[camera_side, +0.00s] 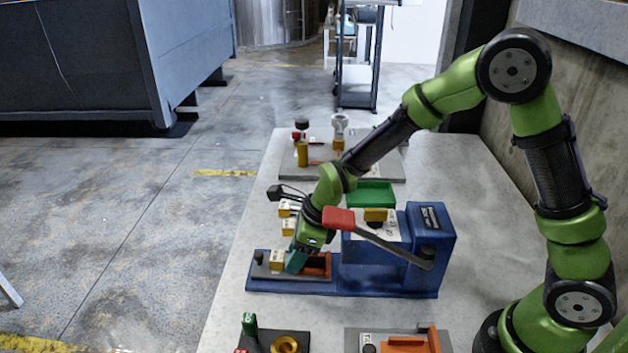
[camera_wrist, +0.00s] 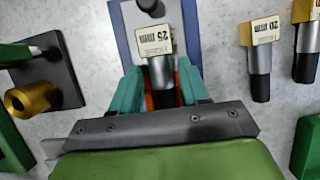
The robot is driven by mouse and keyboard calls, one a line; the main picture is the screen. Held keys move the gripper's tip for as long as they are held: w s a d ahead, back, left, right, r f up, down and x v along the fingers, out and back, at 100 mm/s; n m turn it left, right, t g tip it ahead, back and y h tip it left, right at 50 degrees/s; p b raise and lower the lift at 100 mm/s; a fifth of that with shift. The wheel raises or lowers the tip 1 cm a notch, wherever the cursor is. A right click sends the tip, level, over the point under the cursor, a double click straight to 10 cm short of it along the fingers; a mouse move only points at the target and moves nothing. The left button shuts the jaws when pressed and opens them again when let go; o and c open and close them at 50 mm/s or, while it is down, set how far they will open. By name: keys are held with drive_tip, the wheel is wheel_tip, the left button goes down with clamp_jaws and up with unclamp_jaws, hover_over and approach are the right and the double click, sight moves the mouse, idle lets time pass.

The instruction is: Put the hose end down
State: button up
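A hose end with a silver and black body and a yellow tag marked 25 (camera_wrist: 157,45) stands between my fingers in the wrist view. Its yellow tag also shows in the side view (camera_side: 277,258), at the left end of the blue compactor's base (camera_side: 330,288). My gripper (camera_wrist: 158,72), with teal fingers, is down around this hose end; it also shows in the side view (camera_side: 297,262). Narrow gaps with orange behind show between the fingers and the hose end, so the gripper looks open. The lower part of the hose end is hidden by my gripper.
The compactor's red-ended lever (camera_side: 339,218) is close to my wrist. Other tagged hose ends (camera_wrist: 258,50) stand to the right in the wrist view. A dark plate with a brass ring (camera_wrist: 30,99) lies to the left. A green tray (camera_side: 371,195) is behind the compactor.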

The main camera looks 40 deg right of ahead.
drive_tip(key=shift+o, duration=0.2)
drive_tip(key=shift+r, duration=0.1)
drive_tip(key=shift+r, duration=0.3)
drive_tip(key=s+d+r+n, duration=0.2)
drive_tip(key=s+r+n, duration=0.1)
drive_tip(key=r, duration=0.2)
drive_tip(key=s+d+r+n+t, duration=0.1)
drive_tip(key=s+d+r+n, duration=0.2)
drive_tip(key=r, duration=0.3)
drive_tip(key=s+d+r+n, duration=0.2)
drive_tip(key=s+r+n, duration=0.1)
drive_tip(key=r, duration=0.3)
drive_tip(key=shift+s+d+r+t, duration=0.25)
drive_tip(key=shift+d+t, duration=0.1)
drive_tip(key=shift+t, duration=0.05)
drive_tip(key=s+d+r+n+t+h, duration=0.1)
drive_tip(key=s+d+n, duration=0.3)
drive_tip(key=s+n, duration=0.5)
drive_tip(key=r+n+t, duration=0.1)
drive_tip(key=n, duration=0.4)
drive_tip(key=shift+d+r, duration=0.15)
drive_tip(key=shift+r, duration=0.1)
